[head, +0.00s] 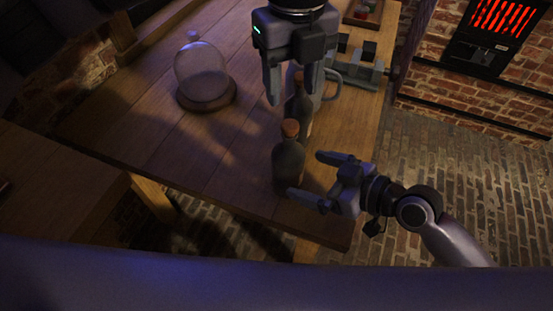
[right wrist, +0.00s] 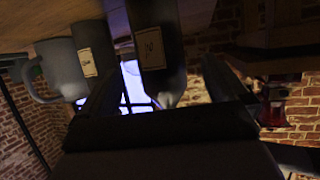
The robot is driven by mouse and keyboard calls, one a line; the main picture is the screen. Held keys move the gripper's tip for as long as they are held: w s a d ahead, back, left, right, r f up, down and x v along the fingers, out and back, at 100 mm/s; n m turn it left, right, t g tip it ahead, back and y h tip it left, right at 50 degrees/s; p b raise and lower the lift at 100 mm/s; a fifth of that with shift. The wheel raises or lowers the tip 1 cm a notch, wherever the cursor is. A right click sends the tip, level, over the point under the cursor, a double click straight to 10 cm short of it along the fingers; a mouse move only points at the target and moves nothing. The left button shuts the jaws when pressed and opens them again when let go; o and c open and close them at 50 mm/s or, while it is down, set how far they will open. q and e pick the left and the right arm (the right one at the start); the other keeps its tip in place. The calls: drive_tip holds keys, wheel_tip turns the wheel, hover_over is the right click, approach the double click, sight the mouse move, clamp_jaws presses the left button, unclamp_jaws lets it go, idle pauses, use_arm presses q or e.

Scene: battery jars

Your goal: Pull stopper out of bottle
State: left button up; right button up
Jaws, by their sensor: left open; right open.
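A dark bottle (head: 288,163) with a brown cork stopper (head: 290,128) stands upright near the table's front right edge. The stopper sits in its neck. My right gripper (head: 307,174) is open at the bottle's right side, its fingers spread around the lower body. In the right wrist view a labelled bottle (right wrist: 153,45) shows between the open fingers (right wrist: 160,88); I cannot tell whether they touch it. My left gripper (head: 290,93) is open and points down, above and behind the stopper. A second dark bottle (head: 303,112) stands behind, partly hidden by the left gripper.
A grey mug (head: 331,84) stands behind the second bottle. A grey clamp-like device (head: 362,70) lies at the table's right edge. A glass dome on a round wooden base (head: 206,95) stands at left. The wooden table (head: 150,145) is clear at front left.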

sight(292, 125)
drive_tip(key=shift+x, duration=3.55)
drive_tip(key=c, duration=1.5)
use_arm(q)
drive_tip(key=shift+o, duration=0.9)
wheel_tip(292, 125, up, 4)
drive_tip(key=n, duration=0.6)
wheel_tip(292, 125, down, 11)
drive_tip(key=shift+s+d+f, duration=0.1)
drive_tip(key=shift+d+f, duration=0.05)
drive_tip(key=shift+f, duration=0.05)
